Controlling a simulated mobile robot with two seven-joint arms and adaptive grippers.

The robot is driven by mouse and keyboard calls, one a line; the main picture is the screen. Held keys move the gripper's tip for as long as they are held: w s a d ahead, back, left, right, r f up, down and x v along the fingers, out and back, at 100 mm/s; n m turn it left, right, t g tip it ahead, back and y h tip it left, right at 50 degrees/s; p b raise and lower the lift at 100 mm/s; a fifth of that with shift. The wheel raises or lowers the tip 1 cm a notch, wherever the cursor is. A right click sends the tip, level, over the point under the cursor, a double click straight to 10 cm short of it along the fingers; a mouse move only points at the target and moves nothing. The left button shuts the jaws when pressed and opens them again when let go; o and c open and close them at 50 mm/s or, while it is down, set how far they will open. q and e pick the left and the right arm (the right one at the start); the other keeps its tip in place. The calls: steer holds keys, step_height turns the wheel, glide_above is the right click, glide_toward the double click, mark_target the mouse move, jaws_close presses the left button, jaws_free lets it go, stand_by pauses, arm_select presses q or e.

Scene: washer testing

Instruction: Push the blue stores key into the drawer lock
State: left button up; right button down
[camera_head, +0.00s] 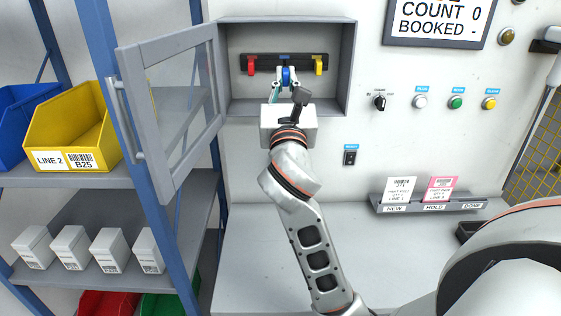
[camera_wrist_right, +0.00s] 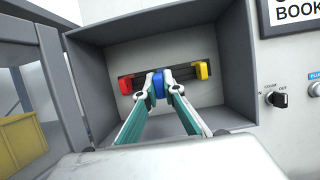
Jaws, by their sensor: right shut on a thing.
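The blue stores key (camera_head: 286,75) hangs at the middle of a dark rail (camera_head: 304,62) inside an open grey wall cabinet (camera_head: 351,70). My right gripper (camera_head: 285,78) reaches into the cabinet and is shut on the blue key; in the right wrist view its fingertips (camera_wrist_right: 159,86) sit on both sides of the blue key (camera_wrist_right: 158,80). A red key (camera_head: 251,65) hangs to the left and a yellow key (camera_head: 319,65) to the right on the same rail. The drawer lock cannot be made out. My left gripper is not in view.
The cabinet's glazed door (camera_head: 172,105) stands open on the left, close to my right arm. A shelf rack with a yellow bin (camera_head: 75,115) and white boxes stands further left. Knobs and buttons (camera_head: 456,103) line the panel at right. The worktop (camera_head: 255,255) is mostly clear.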

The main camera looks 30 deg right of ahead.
mark_target(286, 75)
steer(key=shift+s+a+f+p, duration=0.1)
steer(key=shift+s+a+p, duration=0.1)
steer(key=shift+s+a, duration=0.4)
steer(key=shift+s+a+p, duration=0.2)
steer(key=shift+s+a, duration=0.1)
steer(key=shift+s, duration=0.6)
steer(key=shift+s+a+f+p, duration=0.1)
steer(key=shift+s+a+p, duration=0.1)
steer(key=shift+s+a, duration=0.4)
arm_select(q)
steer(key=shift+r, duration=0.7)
arm_select(e)
steer(key=shift+s+d, duration=0.15)
